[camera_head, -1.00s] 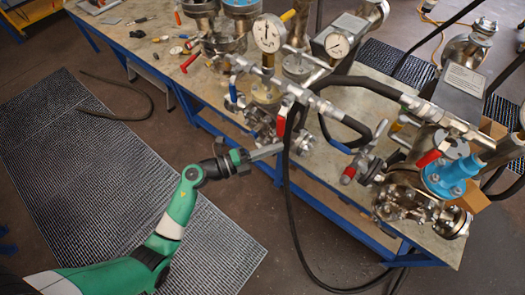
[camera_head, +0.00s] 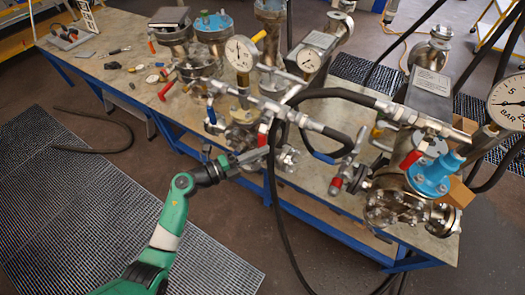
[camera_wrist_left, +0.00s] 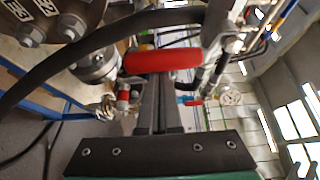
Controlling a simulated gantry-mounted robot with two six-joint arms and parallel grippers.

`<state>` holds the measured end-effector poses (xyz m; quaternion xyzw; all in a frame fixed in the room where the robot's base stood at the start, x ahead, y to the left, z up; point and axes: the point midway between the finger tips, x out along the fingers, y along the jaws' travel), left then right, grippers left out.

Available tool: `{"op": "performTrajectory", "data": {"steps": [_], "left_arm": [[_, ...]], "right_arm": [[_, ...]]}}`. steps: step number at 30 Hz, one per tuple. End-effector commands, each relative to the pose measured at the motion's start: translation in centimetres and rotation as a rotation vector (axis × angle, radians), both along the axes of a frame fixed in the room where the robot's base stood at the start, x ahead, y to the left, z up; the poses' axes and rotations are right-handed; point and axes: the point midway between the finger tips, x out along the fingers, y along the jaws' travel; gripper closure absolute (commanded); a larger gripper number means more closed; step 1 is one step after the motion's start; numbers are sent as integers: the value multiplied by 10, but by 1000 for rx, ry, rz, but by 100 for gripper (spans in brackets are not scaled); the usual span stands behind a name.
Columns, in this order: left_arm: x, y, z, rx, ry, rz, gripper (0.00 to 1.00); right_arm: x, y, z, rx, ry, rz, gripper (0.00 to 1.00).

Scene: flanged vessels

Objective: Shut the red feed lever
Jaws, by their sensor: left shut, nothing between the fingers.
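A red lever (camera_head: 263,133) hangs on the pipework at the front middle of the bench, beside a black hose. It shows large in the left wrist view (camera_wrist_left: 163,60), lying across the picture just beyond my fingertips. My left gripper (camera_head: 265,152) is shut and empty, its fingers pointing right and just below the lever. In the left wrist view the closed fingers (camera_wrist_left: 158,90) end at the lever's lower edge; I cannot tell whether they touch it. My right gripper is not in view.
Other red levers are on the left vessel (camera_head: 167,90), by the blue-topped vessel (camera_head: 411,158) and on the front pipe (camera_head: 335,186). A black hose (camera_head: 273,200) hangs close to my left fingertips.

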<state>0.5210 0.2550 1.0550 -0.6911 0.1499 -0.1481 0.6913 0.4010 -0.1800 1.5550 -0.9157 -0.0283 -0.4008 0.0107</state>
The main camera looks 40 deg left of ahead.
Motion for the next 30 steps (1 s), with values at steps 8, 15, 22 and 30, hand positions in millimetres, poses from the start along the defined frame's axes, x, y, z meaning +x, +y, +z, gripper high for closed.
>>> {"op": "performTrajectory", "data": {"steps": [8, 15, 22, 30], "left_arm": [[0, 8, 2, 30, 0, 5, 100], [0, 1, 4, 28, 2, 6, 100], [-12, -31, 3, 26, 6, 7, 100], [-74, -2, 1, 26, 4, 6, 100]], "right_arm": [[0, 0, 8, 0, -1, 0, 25], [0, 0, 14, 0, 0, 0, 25], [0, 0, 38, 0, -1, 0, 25], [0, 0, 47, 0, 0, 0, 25]]}}
